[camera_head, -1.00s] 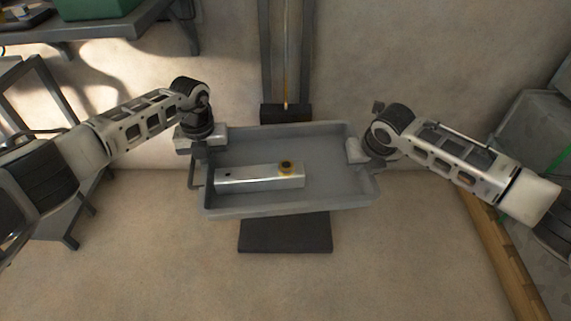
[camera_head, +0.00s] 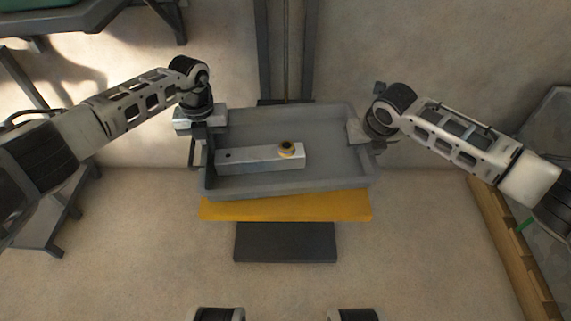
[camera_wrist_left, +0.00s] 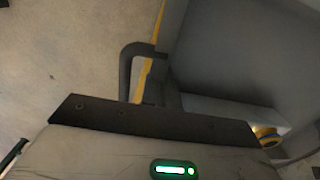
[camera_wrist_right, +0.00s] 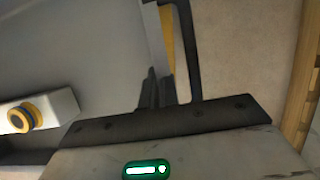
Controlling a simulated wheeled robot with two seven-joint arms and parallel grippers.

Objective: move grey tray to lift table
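The grey tray (camera_head: 340,150) is in the middle of the head view, roughly level. A pale metal bar (camera_head: 245,160) with a yellow-and-black ring (camera_head: 287,148) lies in it. My left gripper (camera_head: 205,140) is at the tray's left end and my right gripper (camera_head: 362,137) at its right end. The wrist views show the left fingers (camera_wrist_left: 157,88) and right fingers (camera_wrist_right: 157,90) closed at the tray's end walls beside the dark handles. The lift table's yellow top (camera_head: 285,207) shows under the tray's front edge. Whether the tray touches it cannot be told.
The lift table's dark base (camera_head: 285,242) stands on open floor. A grey upright column (camera_head: 286,50) stands behind the tray against the wall. A grey bench (camera_head: 100,18) is at the upper left. A wooden edge (camera_head: 510,245) and grey equipment (camera_head: 545,140) are at the right.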

